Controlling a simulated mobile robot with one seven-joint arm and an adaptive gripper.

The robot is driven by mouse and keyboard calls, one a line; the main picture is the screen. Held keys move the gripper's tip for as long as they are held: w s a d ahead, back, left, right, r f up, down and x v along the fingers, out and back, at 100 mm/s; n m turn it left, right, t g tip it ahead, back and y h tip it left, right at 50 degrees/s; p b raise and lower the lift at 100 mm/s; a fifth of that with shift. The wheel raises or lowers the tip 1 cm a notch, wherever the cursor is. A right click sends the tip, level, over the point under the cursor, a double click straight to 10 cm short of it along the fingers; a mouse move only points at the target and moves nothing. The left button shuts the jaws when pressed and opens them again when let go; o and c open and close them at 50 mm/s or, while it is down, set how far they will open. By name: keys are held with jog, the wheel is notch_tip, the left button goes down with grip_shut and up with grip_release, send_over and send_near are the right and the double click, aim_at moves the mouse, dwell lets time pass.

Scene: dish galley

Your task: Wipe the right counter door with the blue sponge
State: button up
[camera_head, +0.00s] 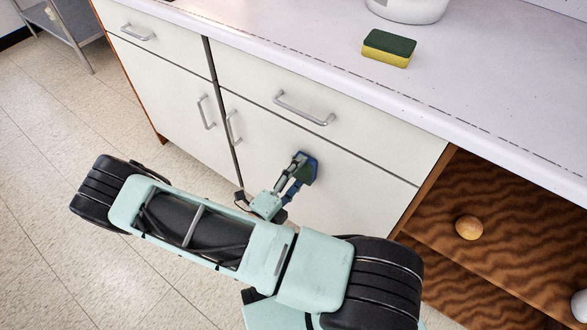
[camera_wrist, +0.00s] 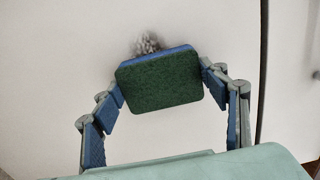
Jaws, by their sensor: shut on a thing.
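My gripper (camera_wrist: 165,92) is shut on the blue sponge (camera_wrist: 158,85), one finger at each side. The sponge has a dark green scouring face toward the wrist camera and a blue body behind it. In the head view the sponge (camera_head: 310,169) is at the white right counter door (camera_head: 350,195), below the drawer. It appears to be against the door or very close; I cannot tell contact for sure. A grey smudge (camera_wrist: 148,42) on the door shows just above the sponge's top edge in the wrist view, its lower part hidden behind the sponge.
A yellow and green sponge (camera_head: 389,48) lies on the countertop (camera_head: 480,85) near a white container (camera_head: 408,8). The left door (camera_head: 175,98) is beside the right one. The right door's handle (camera_head: 233,127) sticks out nearby. An open shelf at the right holds a round orange-brown item (camera_head: 469,227).

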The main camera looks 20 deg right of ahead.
aim_at(288, 154)
jog(key=shift+s+d+r+p, duration=0.1)
jog(key=shift+s+d+p, duration=0.3)
jog(key=shift+s+d, duration=1)
jog(key=shift+s+a, duration=0.15)
jog(key=shift+s, duration=0.15)
jog(key=shift+w+a, duration=1.3)
jog(key=shift+w, duration=0.25)
jog(key=shift+w+a+b, duration=0.3)
jog(key=shift+w+a, duration=0.2)
jog(key=shift+w, duration=0.3)
jog(key=shift+w+a+b, duration=0.25)
jog(key=shift+w+a, duration=0.2)
jog(key=shift+w, duration=0.35)
jog(key=shift+w+a+b, duration=0.3)
jog(key=shift+w+a, duration=0.2)
jog(key=shift+w, duration=0.3)
jog(key=shift+w+a, duration=0.25)
jog(key=shift+w, duration=0.25)
jog(key=v, duration=0.6)
jog(key=shift+s, duration=0.2)
